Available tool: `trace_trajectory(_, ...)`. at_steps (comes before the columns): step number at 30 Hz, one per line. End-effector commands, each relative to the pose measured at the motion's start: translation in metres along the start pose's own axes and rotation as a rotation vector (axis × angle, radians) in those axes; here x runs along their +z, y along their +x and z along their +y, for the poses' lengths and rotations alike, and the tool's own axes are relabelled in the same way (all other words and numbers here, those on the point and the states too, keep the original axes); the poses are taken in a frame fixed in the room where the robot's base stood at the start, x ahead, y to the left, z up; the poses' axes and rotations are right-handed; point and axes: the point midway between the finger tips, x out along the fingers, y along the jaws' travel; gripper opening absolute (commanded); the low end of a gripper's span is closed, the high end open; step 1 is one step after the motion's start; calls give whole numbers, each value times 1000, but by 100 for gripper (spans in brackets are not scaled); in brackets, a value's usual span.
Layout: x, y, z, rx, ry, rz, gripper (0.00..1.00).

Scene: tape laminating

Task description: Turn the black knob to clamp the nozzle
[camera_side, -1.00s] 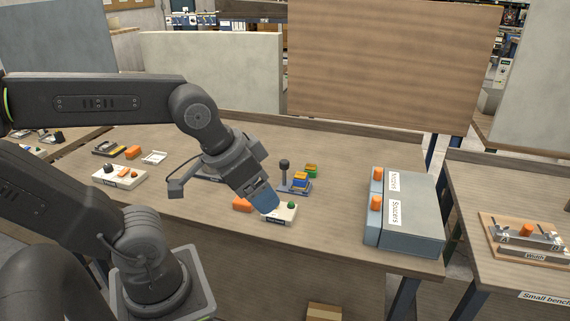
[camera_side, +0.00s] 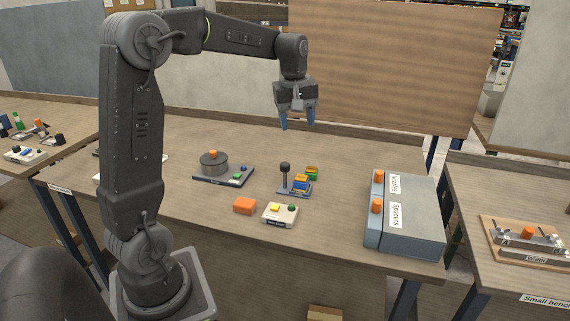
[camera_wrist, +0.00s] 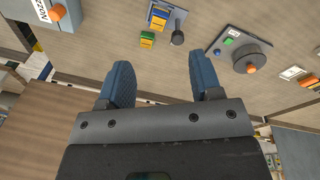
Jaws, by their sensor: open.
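In the wrist view, the black knob (camera_wrist: 178,38) lies beyond and between my finger tips. My gripper (camera_side: 297,124) is open and empty, fingers pointing down, high above the bench behind that base. Both blue fingers show apart in the wrist view (camera_wrist: 160,64). No nozzle can be made out. The left end of the bench is partly hidden behind my arm.
A dark drum with an orange top (camera_side: 214,163) stands left of the blue base. An orange block (camera_side: 244,206) and a white button box (camera_side: 281,215) lie in front. Grey bins labelled Nozzles and Spacers (camera_side: 412,240) stand right. The back bench is largely clear.

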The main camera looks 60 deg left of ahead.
Motion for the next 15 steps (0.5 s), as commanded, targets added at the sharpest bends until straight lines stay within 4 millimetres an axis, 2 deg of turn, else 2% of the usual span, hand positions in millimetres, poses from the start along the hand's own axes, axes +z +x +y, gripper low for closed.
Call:
trace_trajectory(1,-25,14,0,-27,-95,-18,59)
trace_trajectory(3,-53,28,-1,-55,-215,-35,59)
trace_trajectory(6,-83,46,-5,-87,-349,-53,59)
trace_trajectory(10,-105,60,-10,-111,-450,-65,59)
trace_trajectory(15,-110,71,-12,-118,-482,-69,59)
